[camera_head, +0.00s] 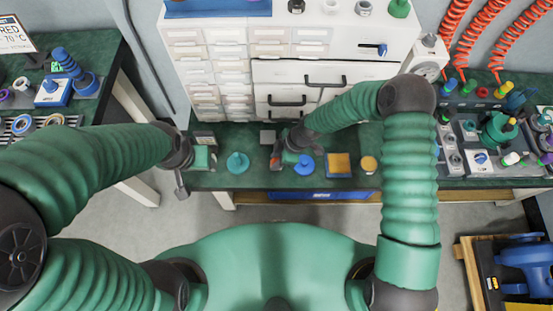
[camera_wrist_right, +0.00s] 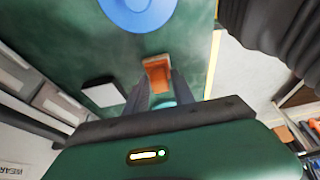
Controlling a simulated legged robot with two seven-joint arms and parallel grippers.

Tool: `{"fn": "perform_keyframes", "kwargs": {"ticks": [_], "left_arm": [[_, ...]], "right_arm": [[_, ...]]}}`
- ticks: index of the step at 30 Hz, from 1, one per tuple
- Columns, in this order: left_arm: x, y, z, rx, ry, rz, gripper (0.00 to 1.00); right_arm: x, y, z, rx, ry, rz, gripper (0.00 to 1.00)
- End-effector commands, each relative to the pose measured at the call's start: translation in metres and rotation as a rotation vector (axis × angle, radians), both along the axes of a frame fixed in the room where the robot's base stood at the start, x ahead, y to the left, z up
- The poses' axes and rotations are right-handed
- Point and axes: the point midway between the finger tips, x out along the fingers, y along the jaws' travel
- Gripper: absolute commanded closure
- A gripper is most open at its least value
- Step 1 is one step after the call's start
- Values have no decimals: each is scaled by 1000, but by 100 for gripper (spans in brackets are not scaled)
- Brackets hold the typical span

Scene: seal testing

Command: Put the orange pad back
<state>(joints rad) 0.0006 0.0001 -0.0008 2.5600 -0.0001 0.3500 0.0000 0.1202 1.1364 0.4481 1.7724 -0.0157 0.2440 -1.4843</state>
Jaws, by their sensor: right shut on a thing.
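The orange pad (camera_wrist_right: 157,74) is a small block between the fingertips of my right gripper (camera_wrist_right: 160,90), which is shut on it. In the head view, a bit of the orange pad (camera_head: 274,163) shows at the tip of my right gripper (camera_head: 277,158), over the green bench top and left of a blue round piece (camera_head: 304,165). I cannot tell whether the pad touches the bench. My left gripper (camera_head: 184,180) is at the bench's left end, pointing down; its fingers are unclear.
The blue piece also shows in the wrist view (camera_wrist_right: 138,10). A grey plate (camera_head: 268,137) lies behind the right gripper. A teal round piece (camera_head: 237,162), a yellow-orange square (camera_head: 339,163) and a tan round piece (camera_head: 369,164) sit along the bench. White drawers (camera_head: 288,88) stand behind.

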Motion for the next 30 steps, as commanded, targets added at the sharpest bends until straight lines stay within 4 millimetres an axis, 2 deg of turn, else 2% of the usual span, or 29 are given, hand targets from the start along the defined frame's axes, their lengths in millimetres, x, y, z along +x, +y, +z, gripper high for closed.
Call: {"fn": "perform_keyframes", "kwargs": {"ticks": [2, 3, 7, 15, 18, 20, 30], "left_arm": [[0, 0, 0, 0, 0, -1, 43], [0, 0, 0, 0, 0, -1, 43], [0, -1, 0, 0, 0, -2, 43], [0, 0, 0, 0, 0, -2, 43], [0, 0, 1, 0, 0, -1, 43], [0, 0, 3, 0, 0, -1, 43], [0, 0, 13, 0, 0, -1, 43]], "right_arm": [[0, -3, 0, 1, 0, -2, 100], [0, -4, 0, 2, 0, -2, 65], [0, -4, 0, 2, 1, -2, 48], [0, 0, 0, -2, 0, -1, 48], [0, -3, 7, -2, -1, -3, 48], [1, -7, 16, -1, -3, -3, 48], [1, -40, 93, -1, -2, -5, 48]]}}
